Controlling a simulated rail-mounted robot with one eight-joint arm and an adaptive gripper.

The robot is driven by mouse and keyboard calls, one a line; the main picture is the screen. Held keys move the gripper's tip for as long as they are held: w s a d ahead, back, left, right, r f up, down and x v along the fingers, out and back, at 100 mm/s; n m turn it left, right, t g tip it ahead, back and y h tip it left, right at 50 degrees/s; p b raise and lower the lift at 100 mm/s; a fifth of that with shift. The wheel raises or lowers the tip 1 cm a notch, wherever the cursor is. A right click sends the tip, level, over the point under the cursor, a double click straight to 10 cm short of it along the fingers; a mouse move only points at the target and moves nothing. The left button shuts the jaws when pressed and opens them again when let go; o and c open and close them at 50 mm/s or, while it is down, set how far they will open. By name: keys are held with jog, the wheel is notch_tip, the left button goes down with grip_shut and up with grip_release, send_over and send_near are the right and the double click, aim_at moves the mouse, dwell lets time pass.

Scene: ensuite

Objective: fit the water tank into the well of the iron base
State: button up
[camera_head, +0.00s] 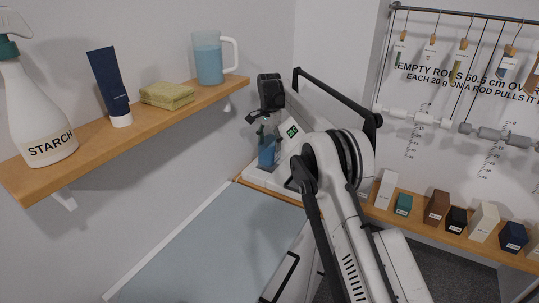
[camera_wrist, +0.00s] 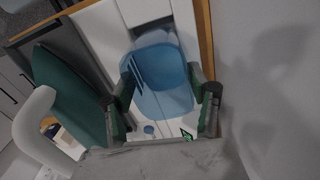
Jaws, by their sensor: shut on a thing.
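The water tank is a blue see-through box (camera_wrist: 160,75), held between the two fingers of my gripper (camera_wrist: 169,88) in the wrist view. In the head view the tank (camera_head: 267,152) hangs upright below my gripper (camera_head: 267,124), at the left part of the white iron base (camera_head: 257,177). The base has a small green display (camera_head: 292,131). The tank's lower end is hidden, so I cannot tell whether it touches the base or sits in the well.
My arm covers much of the base in the head view. Small boxes line a right ledge. The grey-blue board (camera_head: 205,245) in front is clear.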

jog(key=shift+f, duration=2.25)
jog(key=shift+f, duration=0.15)
jog(key=o, duration=1.8)
